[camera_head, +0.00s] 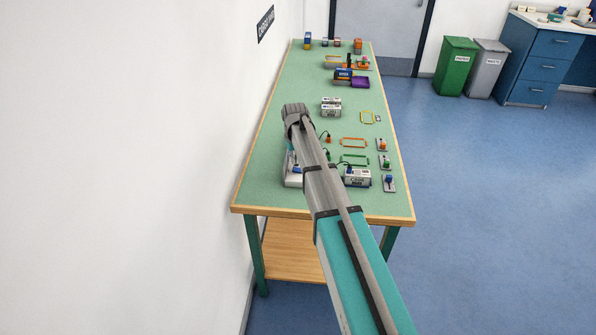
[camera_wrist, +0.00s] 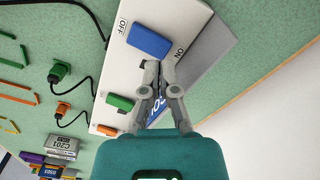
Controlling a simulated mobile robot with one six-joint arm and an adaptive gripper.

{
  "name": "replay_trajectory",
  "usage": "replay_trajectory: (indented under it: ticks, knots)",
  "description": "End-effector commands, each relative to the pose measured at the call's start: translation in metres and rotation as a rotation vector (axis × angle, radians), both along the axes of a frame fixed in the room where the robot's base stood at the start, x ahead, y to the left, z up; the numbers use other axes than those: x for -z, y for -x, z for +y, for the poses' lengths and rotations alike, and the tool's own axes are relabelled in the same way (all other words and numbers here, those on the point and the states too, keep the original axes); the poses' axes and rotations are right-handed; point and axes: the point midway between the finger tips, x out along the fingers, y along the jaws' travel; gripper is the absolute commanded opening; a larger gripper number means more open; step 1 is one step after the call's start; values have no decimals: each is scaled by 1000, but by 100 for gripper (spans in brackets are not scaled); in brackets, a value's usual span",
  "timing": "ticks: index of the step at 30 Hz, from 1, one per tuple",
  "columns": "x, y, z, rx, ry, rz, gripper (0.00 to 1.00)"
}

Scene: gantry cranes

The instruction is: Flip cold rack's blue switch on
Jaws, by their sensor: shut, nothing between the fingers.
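The blue switch (camera_wrist: 148,42) sits on a white panel (camera_wrist: 115,75) in the wrist view, between an OFF mark on its left and an ON mark on its right. I cannot tell clearly which way it is tipped. My gripper (camera_wrist: 158,68) is shut and empty, its fingertips just below the switch's lower right end in the picture. Contact cannot be told. The fingers partly hide a blue label on the panel. In the head view the panel (camera_head: 291,180) shows only partly behind my arm, and the switch cannot be made out.
A green switch (camera_wrist: 120,102) and an orange switch (camera_wrist: 104,130) share the panel. The white wall stands close to the panel. Several boxes and a purple tray (camera_head: 361,82) stand farther along the green bench (camera_head: 290,85).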

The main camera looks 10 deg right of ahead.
Motion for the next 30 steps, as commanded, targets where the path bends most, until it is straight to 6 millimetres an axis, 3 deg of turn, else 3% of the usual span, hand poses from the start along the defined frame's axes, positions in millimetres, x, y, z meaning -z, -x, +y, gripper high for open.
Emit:
replay_trajectory:
  ticks: [30]
  knots:
    - [8,0,0,0,0,0,0]
